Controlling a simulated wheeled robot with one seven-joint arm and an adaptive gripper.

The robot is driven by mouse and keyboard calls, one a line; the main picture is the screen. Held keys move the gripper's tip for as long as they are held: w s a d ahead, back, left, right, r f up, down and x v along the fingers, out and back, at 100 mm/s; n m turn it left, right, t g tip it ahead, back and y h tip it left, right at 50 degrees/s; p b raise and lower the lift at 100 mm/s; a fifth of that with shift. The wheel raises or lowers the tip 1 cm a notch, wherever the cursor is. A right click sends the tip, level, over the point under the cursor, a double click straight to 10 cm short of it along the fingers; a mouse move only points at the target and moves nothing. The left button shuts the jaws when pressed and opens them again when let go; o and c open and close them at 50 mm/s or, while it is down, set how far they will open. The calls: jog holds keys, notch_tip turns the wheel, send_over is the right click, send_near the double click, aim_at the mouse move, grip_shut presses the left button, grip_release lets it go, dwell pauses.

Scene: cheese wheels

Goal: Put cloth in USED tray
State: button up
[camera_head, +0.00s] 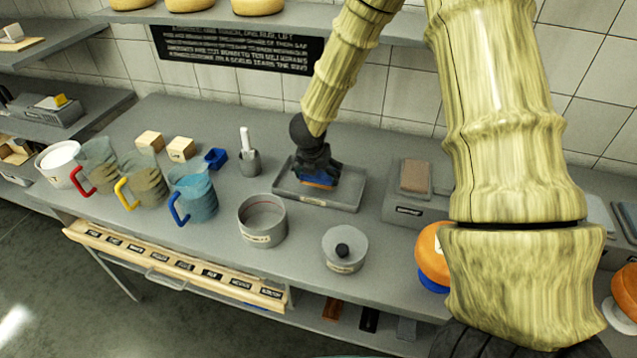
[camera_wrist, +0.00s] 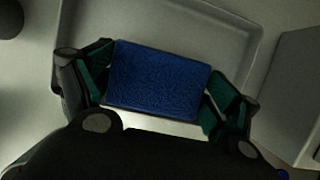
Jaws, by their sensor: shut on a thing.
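A blue cloth (camera_wrist: 158,78) is between the two fingers of my gripper (camera_wrist: 160,88) in the wrist view, and the fingers are shut on its left and right edges. In the head view my gripper (camera_head: 318,178) is over a shallow grey tray (camera_head: 348,201) on the counter. A bit of blue and an orange patch show under the fingers there. The tray's rim also shows in the wrist view (camera_wrist: 230,17) around the cloth. I cannot tell whether the cloth touches the tray floor. A small label is on the tray's front, too small to read.
A grey box (camera_head: 412,207) with a brown block on top stands right of the tray. Several jugs (camera_head: 192,195), wooden blocks (camera_head: 180,149) and a grey cup (camera_head: 250,160) stand left. An orange wheel (camera_head: 433,254) is right.

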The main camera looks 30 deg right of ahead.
aim_at(318, 182)
jog(key=shift+s+f, duration=0.2)
jog(key=shift+f, duration=0.15)
jog(key=shift+w+f+p, duration=0.1)
jog(key=shift+f+p, duration=0.25)
jog(key=shift+f, duration=1.4)
jog(key=shift+f, duration=0.2)
jog(key=o, duration=0.8)
jog(key=shift+c, duration=0.2)
jog(key=shift+r, duration=0.1)
jog(key=shift+a+r, duration=0.2)
jog(key=shift+r, duration=0.4)
jog(key=b+v, duration=0.2)
jog(key=v, duration=0.9)
jog(key=shift+b, duration=0.35)
